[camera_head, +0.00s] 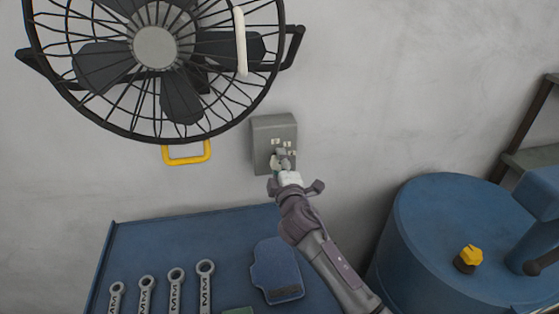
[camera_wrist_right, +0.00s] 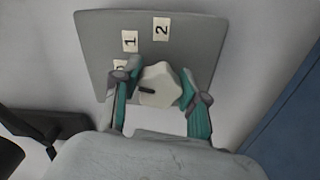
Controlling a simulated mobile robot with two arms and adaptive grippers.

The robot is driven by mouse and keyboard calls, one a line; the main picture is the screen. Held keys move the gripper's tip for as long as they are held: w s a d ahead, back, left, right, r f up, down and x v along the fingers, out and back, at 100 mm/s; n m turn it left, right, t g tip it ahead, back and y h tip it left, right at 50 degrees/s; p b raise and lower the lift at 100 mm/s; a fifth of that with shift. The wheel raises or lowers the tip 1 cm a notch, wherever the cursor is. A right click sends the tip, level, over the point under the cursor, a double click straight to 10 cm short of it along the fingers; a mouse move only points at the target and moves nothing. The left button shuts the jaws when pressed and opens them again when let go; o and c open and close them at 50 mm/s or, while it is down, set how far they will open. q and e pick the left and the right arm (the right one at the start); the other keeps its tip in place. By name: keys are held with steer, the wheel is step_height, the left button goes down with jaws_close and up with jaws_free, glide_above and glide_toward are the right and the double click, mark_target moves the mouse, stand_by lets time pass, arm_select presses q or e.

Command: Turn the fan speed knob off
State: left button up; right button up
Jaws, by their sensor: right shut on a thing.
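The fan speed control box (camera_head: 267,131) is a grey box on the wall, below and right of the fan (camera_head: 155,47). In the right wrist view its grey face (camera_wrist_right: 197,42) carries labels "1" and "2" and a third label partly hidden by a finger. The knob (camera_wrist_right: 160,85) is whitish with a dark pointer mark on its left part. My right gripper (camera_wrist_right: 154,90) has its two fingers on either side of the knob, shut on it. In the head view the right gripper (camera_head: 282,162) covers the knob. My left gripper is not in view.
A blue bench top (camera_head: 150,247) with several wrenches (camera_head: 205,280) and a blue cap-like item (camera_head: 276,270) lies below. A blue drum (camera_head: 440,230) stands at right. A yellow handle (camera_head: 187,159) sits under the fan. The wall right of the box is clear.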

steer(key=shift+n+p, duration=0.35)
steer(key=shift+n, duration=0.85)
steer(key=o, duration=1.2)
steer(key=shift+c, duration=0.2)
steer(key=s+d, duration=0.2)
steer(key=s, duration=0.9)
steer(key=shift+s+d, duration=0.2)
steer(key=shift+s, duration=0.2)
